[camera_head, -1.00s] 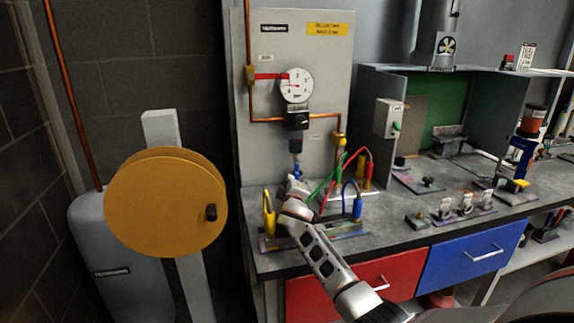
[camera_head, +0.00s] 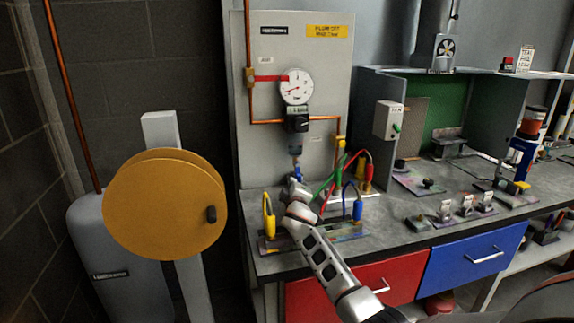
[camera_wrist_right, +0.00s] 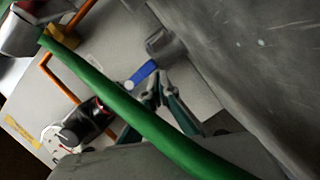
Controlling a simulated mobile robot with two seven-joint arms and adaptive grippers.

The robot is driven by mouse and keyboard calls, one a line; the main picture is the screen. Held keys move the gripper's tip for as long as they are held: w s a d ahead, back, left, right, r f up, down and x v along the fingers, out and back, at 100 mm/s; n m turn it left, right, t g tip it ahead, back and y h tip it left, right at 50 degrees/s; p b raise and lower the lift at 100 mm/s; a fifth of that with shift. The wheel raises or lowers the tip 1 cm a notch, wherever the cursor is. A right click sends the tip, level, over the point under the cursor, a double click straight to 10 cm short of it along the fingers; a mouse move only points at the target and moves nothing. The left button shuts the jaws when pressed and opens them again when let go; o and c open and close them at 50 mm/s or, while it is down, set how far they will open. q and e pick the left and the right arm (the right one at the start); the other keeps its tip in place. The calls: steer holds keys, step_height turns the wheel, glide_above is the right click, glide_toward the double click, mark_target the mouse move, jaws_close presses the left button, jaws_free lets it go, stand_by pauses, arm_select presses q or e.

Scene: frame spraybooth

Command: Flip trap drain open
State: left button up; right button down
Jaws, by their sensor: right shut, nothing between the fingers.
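The trap (camera_head: 296,146) is a dark bowl under the black regulator on the upright grey panel. Its blue drain lever (camera_head: 297,166) shows small just below it. In the right wrist view the blue lever (camera_wrist_right: 142,75) lies slanted, with a pale round end at its left. My right gripper (camera_head: 297,184) is just below the trap in the head view. In the wrist view its fingertips (camera_wrist_right: 158,88) are shut and empty, close beside the lever; whether they touch it I cannot tell. A green hose crosses in front of part of the gripper. My left gripper is not in view.
A round gauge (camera_head: 296,86) and copper pipes are above the trap. Green and red hoses (camera_head: 366,168) arch close to my right wrist. Yellow (camera_head: 268,214) and blue (camera_head: 357,206) fittings stand on the bench either side of my arm. The green hose (camera_wrist_right: 120,100) spans the wrist view.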

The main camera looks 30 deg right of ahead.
steer(key=shift+d, duration=0.2)
glide_toward(292, 153)
steer(key=x, duration=0.4)
steer(key=shift+w+d, duration=0.15)
